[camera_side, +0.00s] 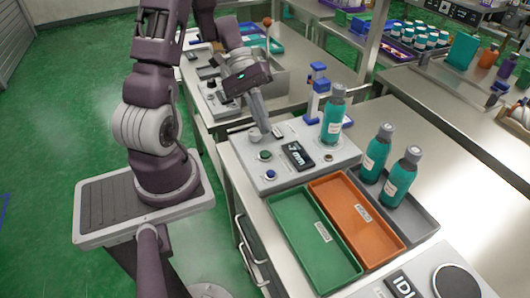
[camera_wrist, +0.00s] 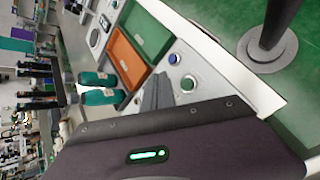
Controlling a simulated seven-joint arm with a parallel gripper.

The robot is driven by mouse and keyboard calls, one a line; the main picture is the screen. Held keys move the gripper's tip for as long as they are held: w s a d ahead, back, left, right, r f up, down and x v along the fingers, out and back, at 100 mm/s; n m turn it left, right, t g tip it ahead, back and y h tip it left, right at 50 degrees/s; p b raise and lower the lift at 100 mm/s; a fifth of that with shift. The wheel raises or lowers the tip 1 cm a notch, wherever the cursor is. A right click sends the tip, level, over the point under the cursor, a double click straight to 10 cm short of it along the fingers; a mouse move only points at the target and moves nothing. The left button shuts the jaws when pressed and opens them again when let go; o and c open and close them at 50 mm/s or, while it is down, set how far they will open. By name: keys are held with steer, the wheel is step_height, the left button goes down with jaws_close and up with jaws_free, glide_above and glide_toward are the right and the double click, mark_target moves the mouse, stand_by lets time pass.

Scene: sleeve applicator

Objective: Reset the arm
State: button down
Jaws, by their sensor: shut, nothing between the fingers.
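My gripper (camera_side: 264,127) is shut and empty, with its fingers pointing down over the back left part of the grey applicator (camera_side: 283,181), near a small light knob. Whether the fingertips touch the panel I cannot tell. In the wrist view the gripper fingers (camera_wrist: 156,92) are close together. A teal bottle with a grey cap (camera_side: 333,118) stands upright on the applicator in front of a blue and white fixture (camera_side: 317,90). The applicator has a green button (camera_side: 265,155), a blue button (camera_side: 271,174) and a small display (camera_side: 297,155).
A green tray (camera_side: 305,237) and an orange tray (camera_side: 350,208), both empty, lie in front of the applicator. Two teal bottles (camera_side: 376,153) (camera_side: 401,177) stand in a grey tray (camera_side: 423,217). A labelled device (camera_side: 405,284) sits at the front right. Several bottles crowd the back table.

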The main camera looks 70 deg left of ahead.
stand_by(0.4)
steer(key=s+d+r+m+t+y, duration=0.2)
steer(key=s+d+r+m+y, duration=0.2)
steer(key=r, duration=0.4)
steer(key=s+d+r+m+t+y, duration=0.2)
steer(key=s+d+r+m+y, duration=0.3)
steer(key=d+r, duration=0.3)
steer(key=shift+m+t, duration=0.3)
steer(key=shift+m, duration=0.3)
